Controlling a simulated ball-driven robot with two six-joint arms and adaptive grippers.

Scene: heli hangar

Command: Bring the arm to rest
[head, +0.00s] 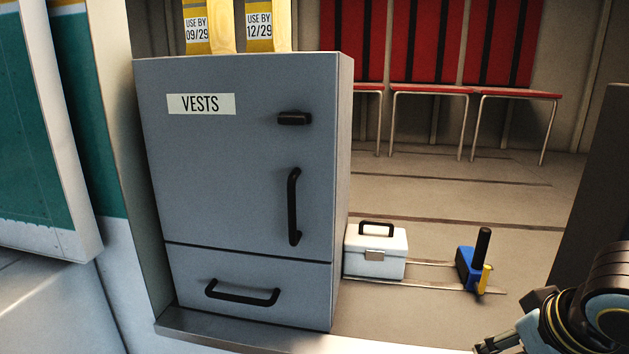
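My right arm (597,315) comes in at the lower right corner. A small part of its gripper (494,344) shows at the bottom edge, and the rest is cut off by the frame. I cannot tell whether it is open or shut, or whether it holds anything. My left arm and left gripper are not in view.
A grey cabinet (230,150) labelled VESTS has its door and drawer (205,307) shut. Two yellow items (196,28) with USE BY tags stand on top. A white case (375,262) and a blue tool (466,268) sit right of it. Red seats (425,91) line the back.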

